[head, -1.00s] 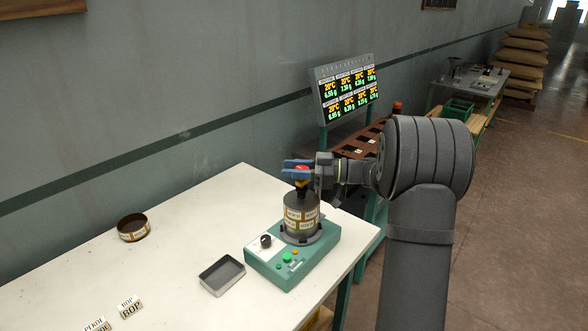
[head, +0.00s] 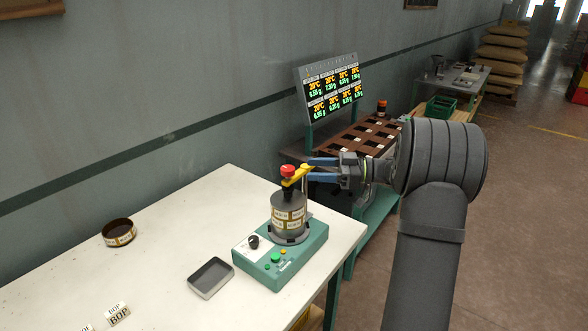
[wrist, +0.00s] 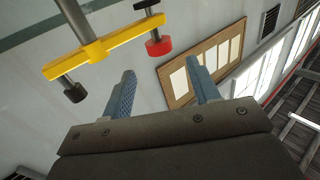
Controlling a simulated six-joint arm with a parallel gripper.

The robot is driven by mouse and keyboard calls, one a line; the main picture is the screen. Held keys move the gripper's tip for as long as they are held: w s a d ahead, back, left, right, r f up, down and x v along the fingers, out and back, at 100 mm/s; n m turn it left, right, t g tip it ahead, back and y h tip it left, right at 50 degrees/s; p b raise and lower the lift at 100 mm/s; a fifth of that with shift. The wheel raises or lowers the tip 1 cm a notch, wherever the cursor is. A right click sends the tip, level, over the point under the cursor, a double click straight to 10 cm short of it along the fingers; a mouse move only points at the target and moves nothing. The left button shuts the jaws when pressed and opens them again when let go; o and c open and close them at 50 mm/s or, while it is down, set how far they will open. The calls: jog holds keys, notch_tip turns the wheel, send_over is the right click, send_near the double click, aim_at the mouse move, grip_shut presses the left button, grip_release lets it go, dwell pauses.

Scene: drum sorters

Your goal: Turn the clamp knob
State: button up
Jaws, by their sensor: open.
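The red clamp knob (head: 288,171) sits on top of a yellow clamp bar (head: 298,176), above a grey labelled drum (head: 289,212) on a green machine (head: 262,262). My gripper (head: 309,168) is open and empty, its blue fingers pointing left, just right of the knob and apart from it. In the wrist view the red knob (wrist: 159,46) shows beyond the fingertips of my gripper (wrist: 160,66), near the gap between them. The yellow bar (wrist: 95,52) there runs to the left, with a dark foot (wrist: 75,92) at its end.
A white table (head: 170,230) carries the machine, a grey tray (head: 210,278), a round dark tin (head: 119,233) and label signs (head: 118,314). Behind stand a display panel (head: 333,90) and a brown rack (head: 360,135). The table's left part is mostly clear.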

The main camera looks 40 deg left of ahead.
aim_at(288, 174)
jog(key=v, duration=0.7)
jog(key=shift+w, duration=0.15)
jog(key=shift+d, duration=0.1)
jog(key=x, duration=1.7)
jog(key=shift+s, duration=0.25)
